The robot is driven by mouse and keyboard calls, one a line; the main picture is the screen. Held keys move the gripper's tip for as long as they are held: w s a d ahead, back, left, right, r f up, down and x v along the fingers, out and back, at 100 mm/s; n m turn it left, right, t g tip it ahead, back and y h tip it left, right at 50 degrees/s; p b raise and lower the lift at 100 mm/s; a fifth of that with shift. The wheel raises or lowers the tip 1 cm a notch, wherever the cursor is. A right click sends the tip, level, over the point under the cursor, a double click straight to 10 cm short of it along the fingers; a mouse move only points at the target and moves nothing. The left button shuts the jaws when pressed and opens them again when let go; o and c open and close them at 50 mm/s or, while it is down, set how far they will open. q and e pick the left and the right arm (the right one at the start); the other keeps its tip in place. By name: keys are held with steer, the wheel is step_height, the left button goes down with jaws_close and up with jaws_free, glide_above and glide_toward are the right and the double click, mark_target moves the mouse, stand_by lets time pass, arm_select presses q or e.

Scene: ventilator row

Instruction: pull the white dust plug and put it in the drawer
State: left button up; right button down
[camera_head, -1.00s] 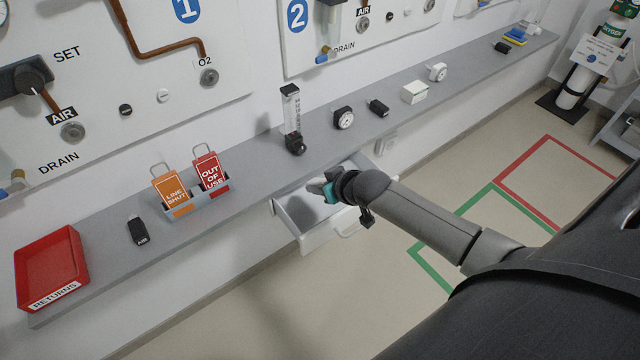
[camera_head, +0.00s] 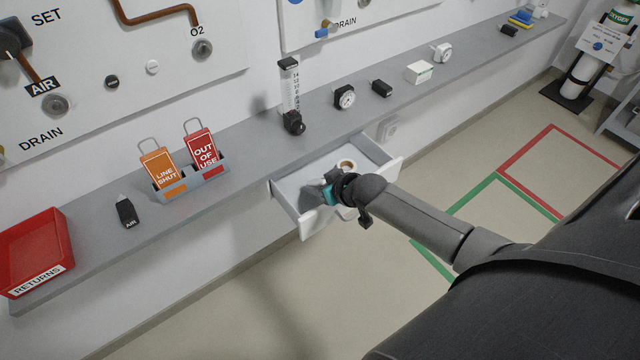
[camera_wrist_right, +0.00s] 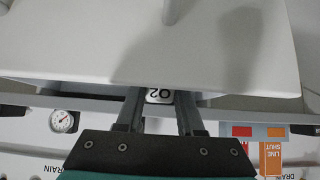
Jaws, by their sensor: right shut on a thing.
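My right gripper (camera_head: 327,193) is over the front of the open drawer (camera_head: 292,188), its fingers toward the inside. My left gripper is out of view.
A pale ring-shaped thing (camera_head: 346,165) lies in the drawer. The shelf (camera_head: 240,145) above carries a flowmeter (camera_head: 291,100), a gauge (camera_head: 344,97), a card holder (camera_head: 190,187), a black AIR-marked piece (camera_head: 127,212) and a red RETURNS tray (camera_head: 35,250).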

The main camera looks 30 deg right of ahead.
steer(key=shift+c, duration=2.2)
jaws_free()
steer(key=a+p+v, duration=0.1)
steer(key=p+v, duration=0.5)
steer(key=v, duration=0.9)
steer(key=shift+d+r, duration=0.15)
steer(key=shift+d, duration=0.35)
